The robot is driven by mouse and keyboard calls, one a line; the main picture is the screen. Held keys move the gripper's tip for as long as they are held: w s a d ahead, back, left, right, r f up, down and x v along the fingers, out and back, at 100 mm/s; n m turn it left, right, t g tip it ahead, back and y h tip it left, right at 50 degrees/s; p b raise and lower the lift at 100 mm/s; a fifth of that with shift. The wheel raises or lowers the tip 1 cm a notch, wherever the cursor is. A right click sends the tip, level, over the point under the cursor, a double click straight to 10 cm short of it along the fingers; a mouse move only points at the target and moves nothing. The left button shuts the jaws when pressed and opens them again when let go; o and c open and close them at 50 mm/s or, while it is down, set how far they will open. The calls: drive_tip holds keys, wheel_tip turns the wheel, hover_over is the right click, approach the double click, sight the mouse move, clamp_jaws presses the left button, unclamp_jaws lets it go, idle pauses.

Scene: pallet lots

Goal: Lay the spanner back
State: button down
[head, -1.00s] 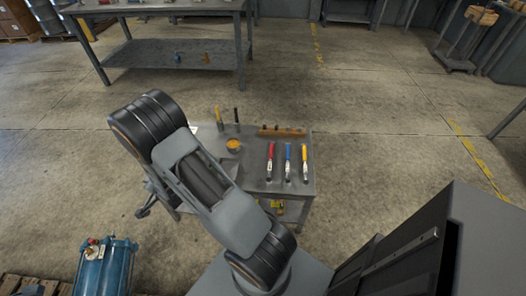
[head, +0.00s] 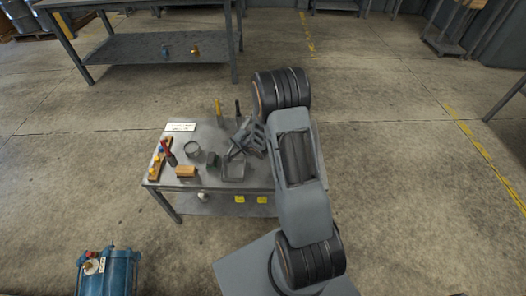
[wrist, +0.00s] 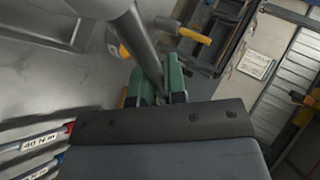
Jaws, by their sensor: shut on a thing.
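My gripper (head: 246,142) is over the middle of the grey work table (head: 258,181), at its back half. In the wrist view, the green-padded fingers (wrist: 159,84) are shut on a grey metal bar, which I take for the spanner (wrist: 144,42). It slants up and left out of the fingers, and its far end is cut off. Red-ended and blue-ended tools marked 40 N m (wrist: 38,143) lie at the lower left of that view. In the head view, my arm hides the table's right part, and the spanner is hard to make out.
On the table's left are a rack (head: 155,170), a red-handled tool (head: 168,152), a grey cup (head: 192,150), an orange block (head: 185,172) and a white label (head: 181,127). A grey tray (head: 233,173) lies near the front. A yellow-handled tool (head: 218,110) stands behind.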

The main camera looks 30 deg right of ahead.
sight(259, 161)
drive_tip(key=d+f+n+y+b, duration=0.1)
drive_tip(key=d+f+b, duration=0.2)
drive_tip(key=f+b, duration=0.1)
drive_tip(key=s+d+f+n+g+y+b, duration=0.1)
drive_tip(key=d+f+b, duration=0.2)
drive_tip(key=f+b, duration=0.1)
drive_tip(key=s+d+f+n+y+b, duration=0.1)
drive_tip(key=d+f+b, duration=0.2)
drive_tip(key=f+b, duration=0.2)
drive_tip(key=shift+f+n+g, duration=0.3)
drive_tip(key=shift+f, duration=0.05)
